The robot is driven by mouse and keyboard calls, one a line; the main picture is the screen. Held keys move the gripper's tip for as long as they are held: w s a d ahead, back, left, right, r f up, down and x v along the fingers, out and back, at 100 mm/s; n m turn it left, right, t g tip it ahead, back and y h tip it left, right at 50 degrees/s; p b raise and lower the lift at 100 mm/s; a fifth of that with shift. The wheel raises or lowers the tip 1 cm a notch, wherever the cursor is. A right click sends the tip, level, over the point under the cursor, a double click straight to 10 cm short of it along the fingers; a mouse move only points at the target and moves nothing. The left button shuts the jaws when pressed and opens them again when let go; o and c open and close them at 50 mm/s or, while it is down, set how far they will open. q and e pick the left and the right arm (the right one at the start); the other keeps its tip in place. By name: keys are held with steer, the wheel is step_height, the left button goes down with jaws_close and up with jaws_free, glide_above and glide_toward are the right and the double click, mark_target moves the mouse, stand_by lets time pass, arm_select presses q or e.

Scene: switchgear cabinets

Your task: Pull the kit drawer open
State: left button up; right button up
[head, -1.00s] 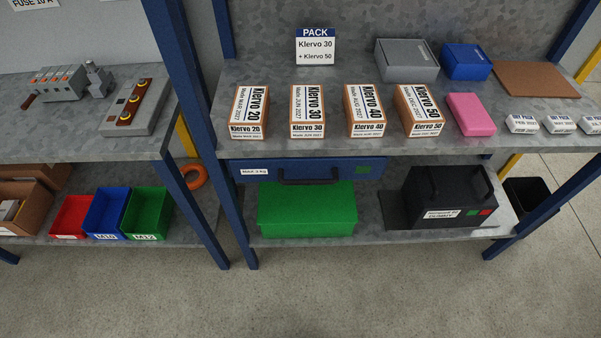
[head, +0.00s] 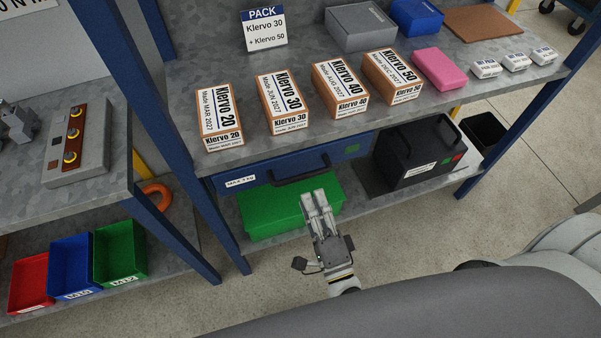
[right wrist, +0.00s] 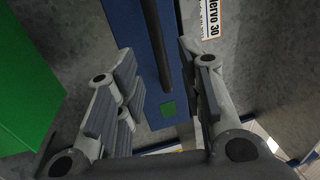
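The blue kit drawer (head: 262,172) sits under the upper shelf and looks shut. It carries a white label at its left, a green square at its right and a dark bar handle (head: 300,168) on its front. My right gripper (head: 315,197) is just below and in front of the handle in the head view. In the right wrist view, its fingers (right wrist: 158,62) are apart and empty. The handle (right wrist: 153,35) runs between the fingertips in that picture, with the blue drawer front (right wrist: 172,75) behind it; contact cannot be seen. My left gripper is not in view.
A green box (head: 262,212) stands on the lower shelf below the drawer, close to my right gripper. A black case (head: 418,150) stands to its right. Several Klervo boxes (head: 285,103) stand on the shelf above. The floor in front is clear.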

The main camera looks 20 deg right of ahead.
mark_target(303, 175)
steer(key=w, duration=0.2)
steer(key=w+r, duration=0.1)
steer(key=w, duration=0.2)
steer(key=w+p, duration=0.1)
steer(key=w, duration=0.1)
steer(key=shift+w+a+r, duration=0.15)
steer(key=shift+w+a, duration=0.05)
steer(key=shift+w, duration=0.05)
jaws_close()
